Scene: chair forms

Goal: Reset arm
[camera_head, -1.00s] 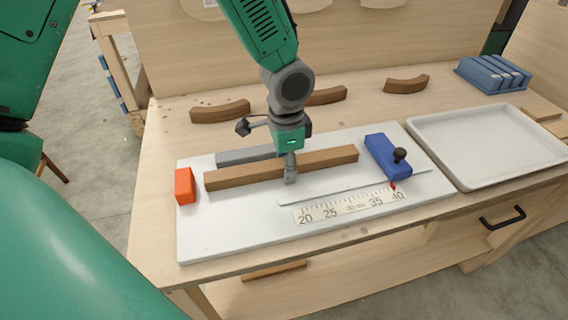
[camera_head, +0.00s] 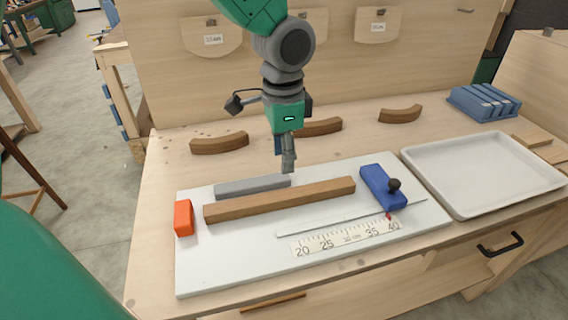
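My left gripper (camera_head: 283,163) hangs from the top centre, empty, above the back edge of the white board (camera_head: 230,270). Its near finger points down, and a darker far finger shows behind it with a gap, so it looks open. The brown wooden bar (camera_head: 280,200) lies on the board, apart from the fingers. A grey block (camera_head: 252,186) lies just behind the bar. An orange block (camera_head: 183,218) stands at the bar's left end. A blue block with a black knob (camera_head: 378,186) sits near its right end. My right gripper is out of view.
A ruler strip (camera_head: 348,238) lies on the board's front. A white tray (camera_head: 480,172) stands at right, with blue parts (camera_head: 484,102) behind it. Curved brown pieces (camera_head: 219,143) lie along the back, near the upright panel (camera_head: 350,65).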

